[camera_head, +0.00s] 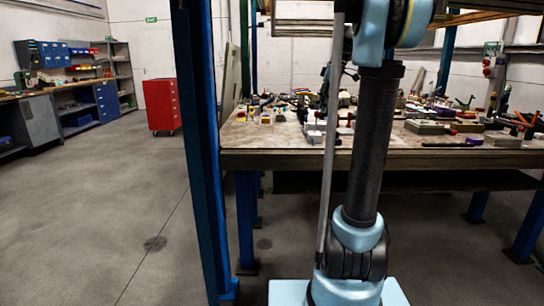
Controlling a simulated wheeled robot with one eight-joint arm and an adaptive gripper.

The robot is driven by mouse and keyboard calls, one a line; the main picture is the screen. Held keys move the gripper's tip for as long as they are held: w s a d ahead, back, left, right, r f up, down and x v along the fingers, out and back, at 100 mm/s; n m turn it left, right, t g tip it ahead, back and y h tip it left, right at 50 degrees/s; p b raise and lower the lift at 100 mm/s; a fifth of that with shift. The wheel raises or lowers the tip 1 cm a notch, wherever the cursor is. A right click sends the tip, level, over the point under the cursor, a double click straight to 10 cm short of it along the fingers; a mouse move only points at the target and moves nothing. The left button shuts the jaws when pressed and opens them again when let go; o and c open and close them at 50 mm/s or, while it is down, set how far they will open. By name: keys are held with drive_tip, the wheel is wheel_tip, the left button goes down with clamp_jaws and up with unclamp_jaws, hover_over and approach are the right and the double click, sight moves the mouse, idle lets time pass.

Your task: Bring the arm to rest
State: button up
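My own arm stands in the middle right of the head view, with light blue joints and a dark tube rising from a light blue base. The arm runs out of the top of the picture. My gripper is not in view, so I cannot see its fingers or whether it holds anything.
A workbench (290,160) covered with many small tools and parts stands right behind the arm. A blue post (198,150) rises at its left corner. A red cabinet (163,105) and a shelf unit (118,70) stand far left. The grey floor (100,210) at left is clear.

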drive_tip(key=s+a+f+m+h, duration=0.1)
drive_tip(key=s+f+m, duration=0.2)
drive_tip(key=s+f, duration=0.5)
drive_tip(key=s+a+f+m+h, duration=0.1)
drive_tip(key=s+f+m, duration=0.3)
drive_tip(key=s, duration=0.7)
drive_tip(key=s+d+f+m+t+h, duration=0.1)
drive_tip(key=s+f+m, duration=0.5)
drive_tip(key=s+f, duration=1)
wheel_tip(320, 180, down, 3)
drive_tip(key=shift+r, duration=0.1)
